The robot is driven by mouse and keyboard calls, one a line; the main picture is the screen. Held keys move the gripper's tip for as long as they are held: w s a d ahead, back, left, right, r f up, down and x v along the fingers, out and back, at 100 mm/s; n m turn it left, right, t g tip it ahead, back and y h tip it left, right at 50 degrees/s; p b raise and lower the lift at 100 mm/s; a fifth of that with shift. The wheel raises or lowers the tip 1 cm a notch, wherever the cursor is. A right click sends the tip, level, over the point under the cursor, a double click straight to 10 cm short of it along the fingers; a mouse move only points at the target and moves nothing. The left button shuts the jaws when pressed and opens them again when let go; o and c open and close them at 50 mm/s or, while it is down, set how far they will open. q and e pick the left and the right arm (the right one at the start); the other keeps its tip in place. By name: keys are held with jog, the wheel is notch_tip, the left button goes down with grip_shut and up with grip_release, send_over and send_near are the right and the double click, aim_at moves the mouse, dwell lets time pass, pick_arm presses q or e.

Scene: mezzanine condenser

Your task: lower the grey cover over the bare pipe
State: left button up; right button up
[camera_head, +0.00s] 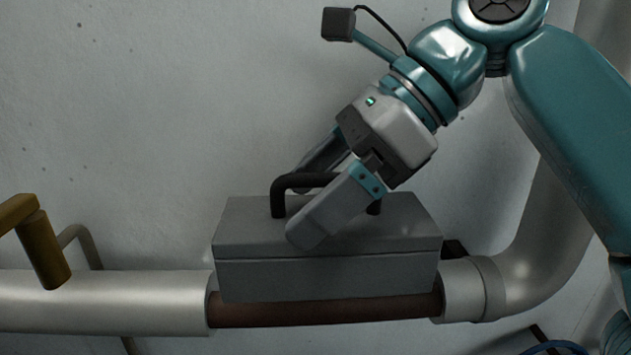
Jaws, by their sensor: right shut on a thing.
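The grey cover (330,273) is a box with a black handle (279,196) on top. It sits at or just over the gap between two pale pipe sections, and its lower edge overlaps the upper part of the bare pipe (325,310). The brown lower part of the bare pipe shows below the cover. My right gripper (312,208) is shut on the handle, with its fingers on either side of the bar. I cannot tell whether the cover touches the pipe. My left gripper is not in view.
A pale lagged pipe (105,302) runs to the left, and a pale elbow (535,265) bends upward on the right. A yellow-brown lever (42,247) stands over the left pipe. A plain grey wall (180,110) is behind. A blue cable (560,346) lies at the bottom right.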

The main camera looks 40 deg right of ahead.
jog(key=shift+f, duration=0.65)
jog(key=shift+d+f+b, duration=0.3)
jog(key=shift+b, duration=0.2)
jog(key=shift+a, duration=0.25)
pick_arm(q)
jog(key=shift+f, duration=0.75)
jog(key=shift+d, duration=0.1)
pick_arm(e)
jog(key=shift+d, duration=0.2)
pick_arm(q)
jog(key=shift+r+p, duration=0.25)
jog(key=shift+p, duration=0.1)
pick_arm(e)
jog(key=shift+a+r, duration=0.1)
jog(key=shift+a, duration=0.1)
jog(key=shift+d, duration=0.1)
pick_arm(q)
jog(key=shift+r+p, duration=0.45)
